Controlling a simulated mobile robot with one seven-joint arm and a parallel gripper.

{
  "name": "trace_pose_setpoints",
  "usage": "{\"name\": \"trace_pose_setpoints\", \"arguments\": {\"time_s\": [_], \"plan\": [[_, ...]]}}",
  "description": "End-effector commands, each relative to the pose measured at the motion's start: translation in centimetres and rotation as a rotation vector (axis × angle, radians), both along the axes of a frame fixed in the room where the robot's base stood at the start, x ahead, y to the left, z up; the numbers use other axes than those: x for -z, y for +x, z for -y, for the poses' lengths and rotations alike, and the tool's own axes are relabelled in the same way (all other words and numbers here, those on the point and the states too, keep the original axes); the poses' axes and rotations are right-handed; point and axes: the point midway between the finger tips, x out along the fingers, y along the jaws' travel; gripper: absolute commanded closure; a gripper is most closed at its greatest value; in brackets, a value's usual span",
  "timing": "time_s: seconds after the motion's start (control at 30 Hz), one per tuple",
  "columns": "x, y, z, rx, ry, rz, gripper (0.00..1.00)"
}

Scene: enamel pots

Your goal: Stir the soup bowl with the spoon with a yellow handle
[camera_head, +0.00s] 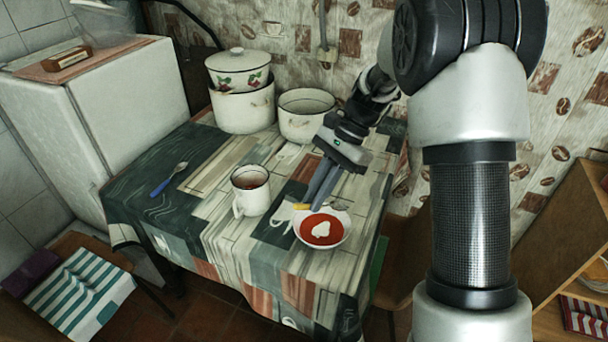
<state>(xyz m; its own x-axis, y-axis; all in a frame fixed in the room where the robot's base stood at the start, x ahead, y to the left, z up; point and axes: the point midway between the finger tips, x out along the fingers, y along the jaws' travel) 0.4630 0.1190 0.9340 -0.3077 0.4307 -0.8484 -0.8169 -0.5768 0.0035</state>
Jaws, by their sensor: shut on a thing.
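The soup bowl (323,230) is white, holds red soup with a white dollop, and stands near the table's right front edge. My gripper (315,206) reaches down from the upper right to the bowl's back rim. Its jaws are shut on the spoon with a yellow handle (300,207). The yellow handle shows left of the fingertips. A grey metal part that seems to be the spoon's head shows to their right, at the back rim. Whether the spoon touches the bowl or the soup, I cannot tell.
A white mug (251,191) with a brown drink stands left of the bowl. A blue-handled spoon (169,179) lies farther left on the patterned table (205,205). Large enamel pots (243,108) and an open white pot (305,116) stand at the back. The left front of the table is clear.

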Motion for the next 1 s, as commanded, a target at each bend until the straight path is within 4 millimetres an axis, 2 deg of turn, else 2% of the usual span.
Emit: {"name": "trace_pose_setpoints", "arguments": {"time_s": [0.03,0.1,0.23,0.47,1.0], "plan": [[-0.9,0.1,-0.9,0.075,0.039,-0.029,1.00],[-1.3,0.3,-2.1,0.154,0.085,-0.053,1.00],[-1.5,0.6,-3.1,0.218,0.125,-0.070,1.00],[-0.5,0.6,-3.2,0.221,0.126,-0.068,1.00],[3.4,0.6,-3.1,0.219,0.124,-0.067,1.00]]}}
